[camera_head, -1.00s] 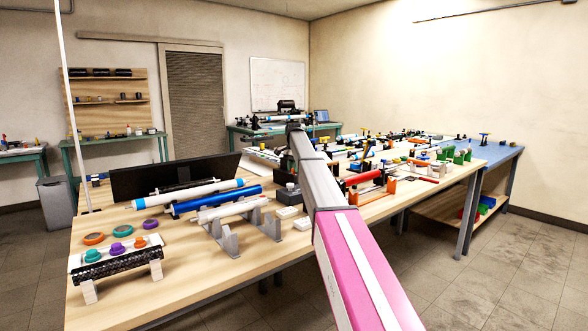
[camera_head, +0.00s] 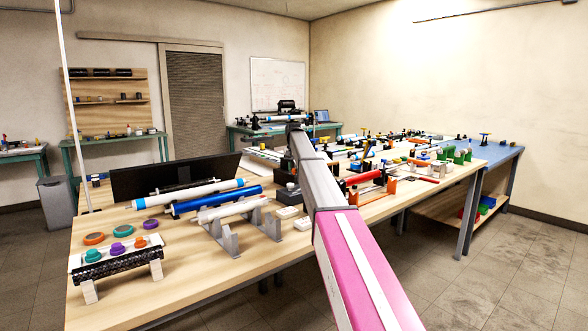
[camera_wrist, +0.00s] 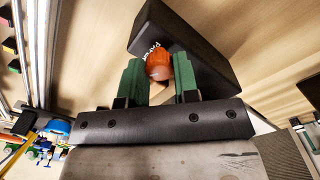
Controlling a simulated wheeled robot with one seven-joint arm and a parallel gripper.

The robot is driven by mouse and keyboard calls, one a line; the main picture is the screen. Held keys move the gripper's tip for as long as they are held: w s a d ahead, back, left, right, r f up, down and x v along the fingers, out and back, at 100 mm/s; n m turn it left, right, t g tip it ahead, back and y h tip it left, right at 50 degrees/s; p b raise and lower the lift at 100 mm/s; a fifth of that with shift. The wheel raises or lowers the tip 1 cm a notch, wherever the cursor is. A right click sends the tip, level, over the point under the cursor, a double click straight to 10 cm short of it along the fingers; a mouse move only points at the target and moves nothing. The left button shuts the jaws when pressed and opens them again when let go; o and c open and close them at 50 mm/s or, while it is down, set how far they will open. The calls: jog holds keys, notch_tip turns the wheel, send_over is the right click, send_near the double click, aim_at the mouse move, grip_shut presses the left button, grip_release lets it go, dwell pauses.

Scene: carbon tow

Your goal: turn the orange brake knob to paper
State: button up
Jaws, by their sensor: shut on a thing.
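The orange brake knob (camera_wrist: 158,68) is in the wrist view, in front of a black block (camera_wrist: 190,45). White lettering that looks like "PAPER" is on the block beside the knob. My gripper (camera_wrist: 160,78) has its green fingers on either side of the knob and is shut on it. The knob's pointer or mark cannot be made out. In the camera_head view my pink and grey arm reaches over the long table, and its end hides the gripper and the knob.
The long wooden table (camera_head: 130,305) is crowded. White and blue rolls (camera_head: 215,200) lie left of my arm. A rack with small coloured knobs (camera_head: 118,258) stands at the front left. A red roll (camera_head: 362,177) on orange stands is close right of my arm.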

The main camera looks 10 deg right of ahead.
dwell(0.4)
jog(key=o, duration=0.9)
jog(key=shift+r, duration=0.2)
notch_tip(320, 180, up, 10)
jog(key=shift+r, duration=0.25)
jog(key=shift+s, duration=0.1)
